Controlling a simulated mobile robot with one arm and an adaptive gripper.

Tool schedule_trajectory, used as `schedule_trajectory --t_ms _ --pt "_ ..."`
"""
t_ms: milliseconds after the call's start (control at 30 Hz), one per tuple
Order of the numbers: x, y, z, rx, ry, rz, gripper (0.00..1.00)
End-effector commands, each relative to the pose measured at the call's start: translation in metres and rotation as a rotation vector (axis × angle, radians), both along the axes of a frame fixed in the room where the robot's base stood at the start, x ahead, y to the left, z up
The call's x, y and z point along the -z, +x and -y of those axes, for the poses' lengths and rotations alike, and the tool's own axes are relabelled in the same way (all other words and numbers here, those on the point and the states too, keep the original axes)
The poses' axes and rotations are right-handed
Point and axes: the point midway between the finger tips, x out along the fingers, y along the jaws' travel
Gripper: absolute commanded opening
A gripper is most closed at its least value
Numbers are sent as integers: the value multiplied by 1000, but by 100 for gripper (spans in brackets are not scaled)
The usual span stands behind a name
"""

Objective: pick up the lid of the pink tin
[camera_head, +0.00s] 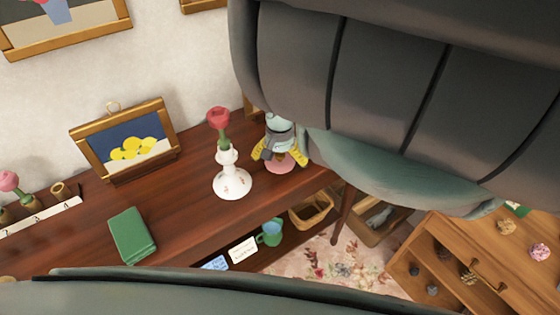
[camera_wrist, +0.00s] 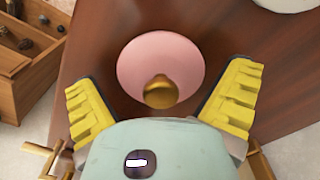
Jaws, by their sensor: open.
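The pink tin's round lid (camera_wrist: 137,66) with its gold knob (camera_wrist: 162,92) lies between my fingers in the wrist view, seen from above. The lid hides the tin's body there. In the head view a pink rim (camera_head: 284,166) shows on the dark wooden table, partly covered by my gripper. My gripper (camera_head: 280,155) points down over it with its yellow-padded fingers spread. In the wrist view my gripper (camera_wrist: 160,88) has one finger on each side of the knob, apart from it, and holds nothing.
A white vase (camera_head: 232,183) with a red flower stands close left of my gripper. A green book (camera_head: 132,236) and a framed lemon picture (camera_head: 128,143) are further left on the table (camera_head: 188,215). A wooden drawer cabinet (camera_head: 480,262) stands at the lower right.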

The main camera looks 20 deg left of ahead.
Motion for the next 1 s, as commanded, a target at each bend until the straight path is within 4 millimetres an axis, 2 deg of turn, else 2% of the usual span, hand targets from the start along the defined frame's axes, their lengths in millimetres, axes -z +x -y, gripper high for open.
schedule_trajectory --t_ms 167,667,1000 --pt "0 0 0 -1 0 0 100" --pt "0 0 0 0 0 -1 48" --pt "-2 0 0 0 0 -1 47"
